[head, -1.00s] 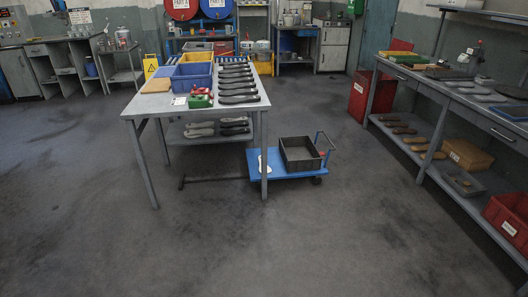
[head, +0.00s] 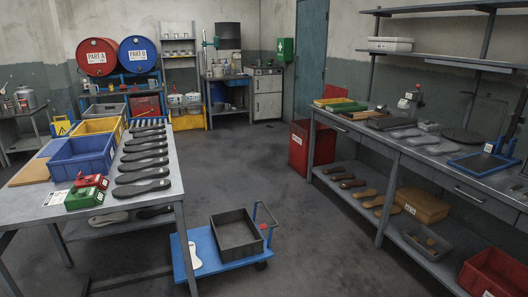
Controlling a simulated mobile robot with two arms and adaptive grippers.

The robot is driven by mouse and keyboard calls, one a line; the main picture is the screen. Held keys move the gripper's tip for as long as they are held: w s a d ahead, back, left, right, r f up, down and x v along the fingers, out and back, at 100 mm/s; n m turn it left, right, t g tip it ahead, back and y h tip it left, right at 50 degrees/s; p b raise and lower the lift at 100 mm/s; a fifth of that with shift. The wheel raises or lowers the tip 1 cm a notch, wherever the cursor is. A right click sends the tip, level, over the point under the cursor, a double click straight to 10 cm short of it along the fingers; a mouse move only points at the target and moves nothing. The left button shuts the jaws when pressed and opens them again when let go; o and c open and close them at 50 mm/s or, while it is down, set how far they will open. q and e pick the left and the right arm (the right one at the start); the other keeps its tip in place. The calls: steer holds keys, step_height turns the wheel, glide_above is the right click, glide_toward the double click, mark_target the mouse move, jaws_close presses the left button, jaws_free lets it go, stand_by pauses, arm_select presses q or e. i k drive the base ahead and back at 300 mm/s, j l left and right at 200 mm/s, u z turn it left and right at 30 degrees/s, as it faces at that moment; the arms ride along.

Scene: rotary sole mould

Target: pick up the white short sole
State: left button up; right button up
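A white sole (head: 194,254) lies on the blue platform trolley (head: 221,262), left of the dark grey crate that stands on it. A leg of the metal table stands close to its left in this view. Under that table, on the lower shelf, lies a pale sole (head: 108,219) beside a dark one; whether it is short I cannot tell. Several black soles (head: 143,162) lie in a row on the table top. Neither of my grippers shows in the head view.
The metal table (head: 60,214) carries blue and yellow bins and red and green boxes. A grey crate (head: 235,235) fills the trolley's right part. A long workbench (head: 440,165) with a lower shelf runs along the right. The floor (head: 310,235) between trolley and bench is clear.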

mark_target(197, 263)
steer(key=i+l+u, duration=0.1)
steer(key=i+u, duration=0.15)
steer(key=i, duration=0.25)
steer(key=i+l+u, duration=0.25)
steer(key=i, duration=0.25)
steer(key=i+l+u, duration=0.25)
steer(key=i, duration=0.25)
